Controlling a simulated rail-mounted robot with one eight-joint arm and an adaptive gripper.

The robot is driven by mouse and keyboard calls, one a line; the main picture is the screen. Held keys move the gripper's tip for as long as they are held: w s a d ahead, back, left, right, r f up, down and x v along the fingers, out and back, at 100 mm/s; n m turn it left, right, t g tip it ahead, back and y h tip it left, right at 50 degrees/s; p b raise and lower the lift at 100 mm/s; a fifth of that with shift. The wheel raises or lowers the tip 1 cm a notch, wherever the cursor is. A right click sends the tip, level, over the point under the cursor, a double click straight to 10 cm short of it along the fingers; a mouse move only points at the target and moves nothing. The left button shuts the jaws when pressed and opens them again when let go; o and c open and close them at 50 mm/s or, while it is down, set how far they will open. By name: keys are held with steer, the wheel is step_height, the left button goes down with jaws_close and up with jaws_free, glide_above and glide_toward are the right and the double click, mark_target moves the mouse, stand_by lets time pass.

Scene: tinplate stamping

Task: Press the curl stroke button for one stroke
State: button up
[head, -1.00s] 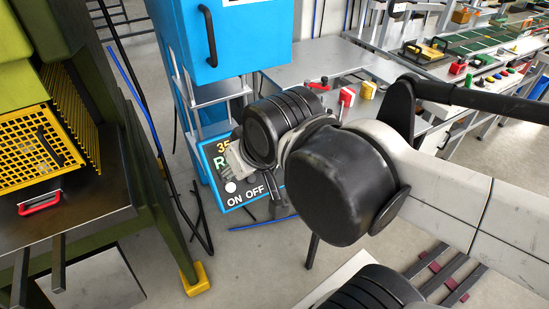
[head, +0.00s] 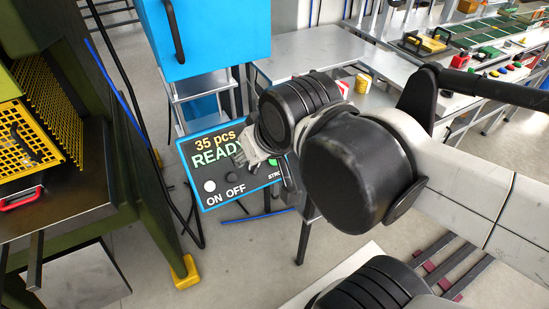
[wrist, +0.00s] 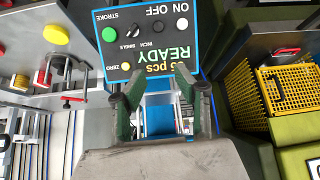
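The blue-edged black control panel (head: 222,197) reads "35 pcs READY" and "ON OFF"; its "STROKE" label is partly hidden by my arm in the head view. In the wrist view the panel (wrist: 150,50) appears upside down, with the green stroke button (wrist: 110,33) near its upper left. Part of the green button (head: 273,161) shows beside my wrist in the head view. My gripper (head: 241,158) is in front of the panel. In the wrist view my gripper (wrist: 160,98) has its fingers apart with nothing between them; the green button lies outside them, up and left.
A white button (wrist: 182,49) and a yellow zero button (wrist: 125,66) share the panel. The blue cabinet (head: 215,35) stands above and behind it. The green press with its yellow guard (head: 62,110) is at left. A grey table (head: 310,55) is behind my arm.

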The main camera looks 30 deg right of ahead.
jaws_close()
stand_by(1.3)
